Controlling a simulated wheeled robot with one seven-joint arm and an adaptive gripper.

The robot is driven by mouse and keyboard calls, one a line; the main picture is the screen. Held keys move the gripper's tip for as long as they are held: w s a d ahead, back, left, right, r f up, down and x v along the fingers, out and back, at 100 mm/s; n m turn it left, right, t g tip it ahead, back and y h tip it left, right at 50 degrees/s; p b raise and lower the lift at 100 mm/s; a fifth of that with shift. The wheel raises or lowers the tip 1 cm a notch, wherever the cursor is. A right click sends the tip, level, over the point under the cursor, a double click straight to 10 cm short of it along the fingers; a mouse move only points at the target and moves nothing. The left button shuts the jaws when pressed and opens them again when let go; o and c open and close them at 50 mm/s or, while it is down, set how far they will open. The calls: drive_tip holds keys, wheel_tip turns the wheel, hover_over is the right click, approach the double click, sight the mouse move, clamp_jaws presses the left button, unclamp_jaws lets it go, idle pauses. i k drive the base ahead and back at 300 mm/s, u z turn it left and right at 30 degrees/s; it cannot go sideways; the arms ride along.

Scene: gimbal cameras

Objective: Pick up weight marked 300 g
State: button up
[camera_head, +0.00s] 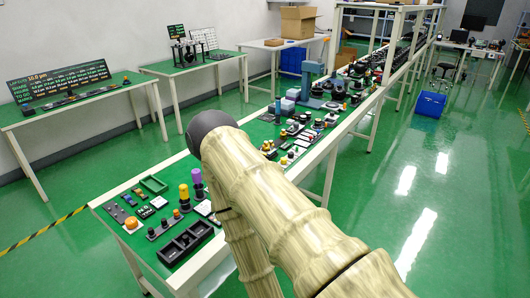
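A long green-topped table (122,214) with white edges carries many small items. No weight marked 300 g can be told apart, as the items are too small to read. Purple (197,178) and yellow (184,192) capped cylinders stand upright near the table's front end. My arm, in a bamboo-like pattern, reaches over the right part of this table and hides part of its top. My gripper is not in view.
A black divided tray (184,242) and a small green tray (154,185) lie at the near end. A blue-grey stand (311,80) rises farther back. Side tables stand left, one with a dark display board (60,80). A blue bin (430,104) sits on the open floor right.

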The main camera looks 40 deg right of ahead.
sight(266, 147)
drive_tip(key=z, duration=0.05)
drive_tip(key=k, duration=1.15)
drive_tip(key=z, duration=0.7)
drive_tip(key=i, duration=0.65)
drive_tip(key=z, duration=1.15)
drive_tip(key=i, duration=1.1)
drive_tip(key=u, duration=0.45)
drive_tip(key=i, duration=0.9)
drive_tip(key=u, duration=0.85)
